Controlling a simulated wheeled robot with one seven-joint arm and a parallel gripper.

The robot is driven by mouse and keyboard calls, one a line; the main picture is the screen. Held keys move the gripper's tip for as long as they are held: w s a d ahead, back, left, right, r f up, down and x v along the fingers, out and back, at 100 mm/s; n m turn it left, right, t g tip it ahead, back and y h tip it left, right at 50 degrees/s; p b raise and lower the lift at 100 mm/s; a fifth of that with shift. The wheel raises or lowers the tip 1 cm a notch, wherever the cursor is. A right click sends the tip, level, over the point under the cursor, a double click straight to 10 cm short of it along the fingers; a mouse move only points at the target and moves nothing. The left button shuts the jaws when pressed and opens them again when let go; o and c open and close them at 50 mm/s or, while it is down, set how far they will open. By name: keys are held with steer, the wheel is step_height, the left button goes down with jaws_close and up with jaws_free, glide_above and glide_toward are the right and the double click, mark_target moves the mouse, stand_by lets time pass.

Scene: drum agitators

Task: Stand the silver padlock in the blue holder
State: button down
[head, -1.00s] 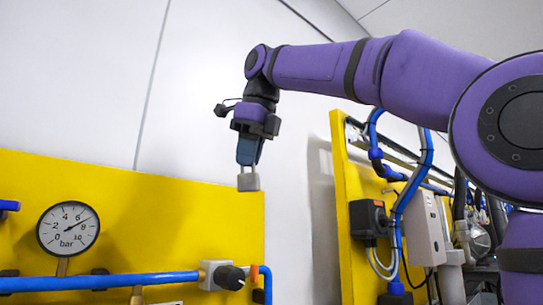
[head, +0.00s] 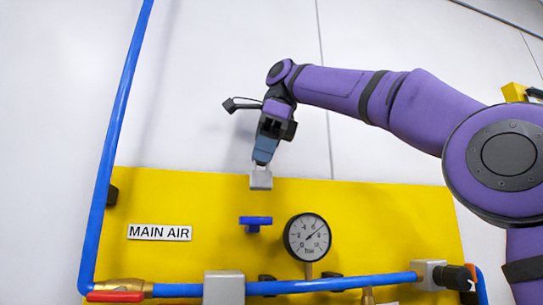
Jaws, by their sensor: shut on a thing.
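The silver padlock (head: 260,179) hangs from my gripper (head: 262,163) in the head view, its body below the fingertips. My gripper is shut on its upper part and points down. The padlock shows in front of the top edge of the yellow panel; I cannot tell its distance from the panel. A small blue piece (head: 255,222) sticks out from the panel, below the padlock and apart from it. It may be the blue holder, but its shape is too small to be sure.
The yellow panel (head: 400,215) carries a pressure gauge (head: 308,237), a MAIN AIR sign (head: 159,232) and a horizontal blue pipe (head: 340,283). A red-handled valve (head: 115,296) sits at lower left. A vertical blue pipe (head: 118,120) rises at left. The white wall above is clear.

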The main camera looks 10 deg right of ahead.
mark_target(261, 171)
steer(key=shift+a, duration=0.55)
steer(key=shift+a+f, duration=0.15)
steer(key=shift+f, duration=0.2)
steer(key=shift+f, duration=0.35)
steer(key=shift+d+f, duration=0.1)
steer(key=shift+d, duration=0.1)
steer(key=shift+f, duration=1.45)
steer(key=shift+f, duration=0.6)
stand_by(0.4)
steer(key=c, duration=1.2)
jaws_free()
